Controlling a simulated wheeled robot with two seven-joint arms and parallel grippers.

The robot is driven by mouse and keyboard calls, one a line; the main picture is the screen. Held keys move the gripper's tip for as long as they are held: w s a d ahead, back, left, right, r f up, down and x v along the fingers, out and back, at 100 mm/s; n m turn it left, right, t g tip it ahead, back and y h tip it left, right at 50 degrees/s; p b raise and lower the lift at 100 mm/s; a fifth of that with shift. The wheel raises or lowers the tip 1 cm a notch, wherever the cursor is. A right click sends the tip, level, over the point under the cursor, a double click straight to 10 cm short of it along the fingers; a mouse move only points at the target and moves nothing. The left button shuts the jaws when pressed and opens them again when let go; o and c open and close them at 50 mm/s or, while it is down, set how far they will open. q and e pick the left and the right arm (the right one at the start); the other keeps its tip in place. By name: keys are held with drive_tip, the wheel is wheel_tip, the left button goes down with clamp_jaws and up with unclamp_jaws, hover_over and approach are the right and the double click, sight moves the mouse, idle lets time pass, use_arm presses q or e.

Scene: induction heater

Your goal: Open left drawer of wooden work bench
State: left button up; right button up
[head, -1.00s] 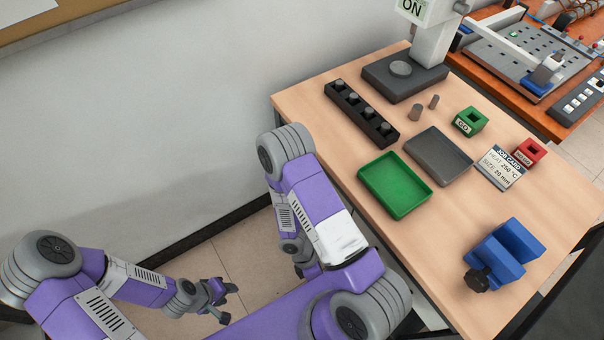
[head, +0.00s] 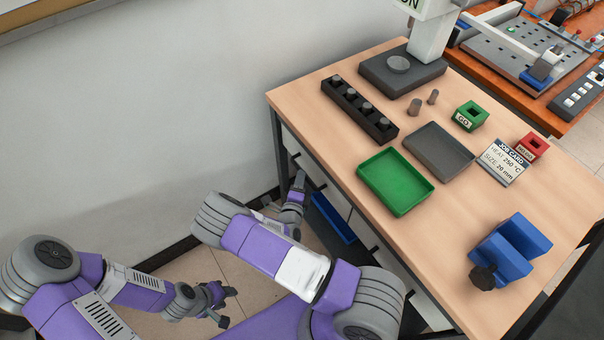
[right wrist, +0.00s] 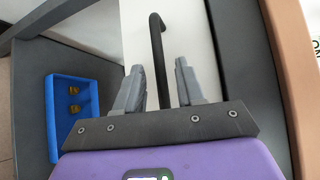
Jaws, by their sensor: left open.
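The wooden work bench (head: 300,101) stands on the right in the head view, with white drawer fronts under its left edge. My right gripper (head: 299,182) is beside the leftmost drawer front (head: 291,146), below the top. In the right wrist view a black bar handle (right wrist: 157,45) runs along a white drawer front (right wrist: 190,28). The open fingers of my right gripper (right wrist: 161,75) are on either side of the handle's near part. I cannot tell whether they touch it. My left gripper (head: 224,303) is open and empty over the floor at the lower left, away from the bench.
A blue bin (head: 331,218) stands under the drawers; it also shows in the right wrist view (right wrist: 82,92) with two brass pieces inside. A green tray (head: 395,181), grey tray (head: 439,150), black block (head: 360,110) and blue vise (head: 508,250) stand on top.

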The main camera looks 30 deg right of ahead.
drive_tip(key=shift+b+x, duration=0.45)
drive_tip(key=shift+x, duration=1.65)
clamp_jaws()
